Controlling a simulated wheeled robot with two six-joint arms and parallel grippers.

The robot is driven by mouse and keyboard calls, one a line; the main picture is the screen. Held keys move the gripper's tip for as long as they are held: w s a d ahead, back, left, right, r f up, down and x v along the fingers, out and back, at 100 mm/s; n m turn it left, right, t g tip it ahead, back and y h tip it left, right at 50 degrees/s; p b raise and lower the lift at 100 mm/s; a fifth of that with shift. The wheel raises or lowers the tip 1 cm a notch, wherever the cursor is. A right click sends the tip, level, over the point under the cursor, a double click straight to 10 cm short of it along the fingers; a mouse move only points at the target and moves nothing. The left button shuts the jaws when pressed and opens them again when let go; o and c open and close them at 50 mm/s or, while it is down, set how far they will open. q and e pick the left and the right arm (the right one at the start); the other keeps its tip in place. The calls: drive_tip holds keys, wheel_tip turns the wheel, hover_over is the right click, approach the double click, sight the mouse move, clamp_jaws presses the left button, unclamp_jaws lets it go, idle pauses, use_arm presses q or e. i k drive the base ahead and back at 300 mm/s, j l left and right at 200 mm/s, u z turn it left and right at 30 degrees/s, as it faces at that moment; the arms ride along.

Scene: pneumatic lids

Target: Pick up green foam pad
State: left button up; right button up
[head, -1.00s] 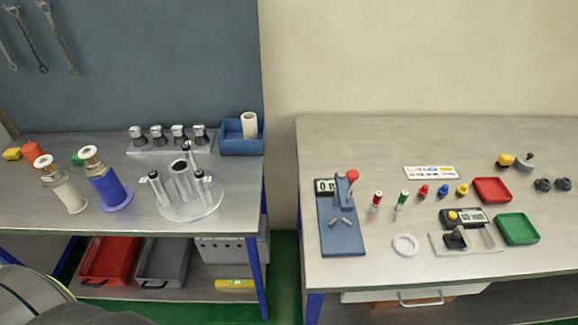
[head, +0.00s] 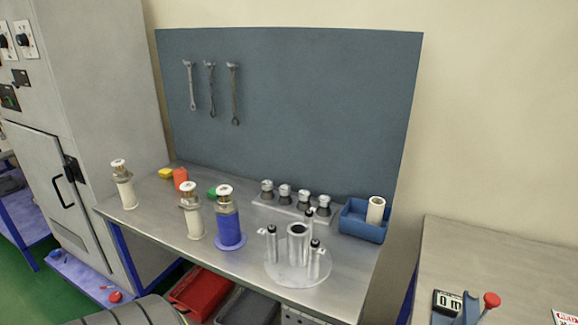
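The green foam pad (head: 212,192) is a small green piece on the left workbench, partly hidden behind the blue cylinder (head: 229,228) and a white cylinder (head: 193,222). An orange-red piece (head: 181,179) and a yellow piece (head: 166,173) lie to its left. Neither of my grippers shows in the head view. Nothing is seen touching the pad.
A metal fixture on a round plate (head: 297,268) stands at the bench's front right. A strip with several metal knobs (head: 295,206) and a blue bin (head: 362,222) are at the back. Another white cylinder (head: 122,186) stands left. A grey cabinet (head: 85,110) is beyond.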

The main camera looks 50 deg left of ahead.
sight(211, 193)
drive_tip(key=u, duration=2.1)
drive_tip(key=z, duration=0.75)
drive_tip(key=i+j+z, duration=0.1)
drive_tip(key=j+z, duration=0.4)
drive_tip(key=j, duration=0.2)
drive_tip(key=j+z, duration=0.5)
drive_tip(key=j, duration=0.15)
drive_tip(key=k+j+z, duration=0.2)
drive_tip(key=j+z, duration=0.3)
drive_tip(key=j, duration=0.15)
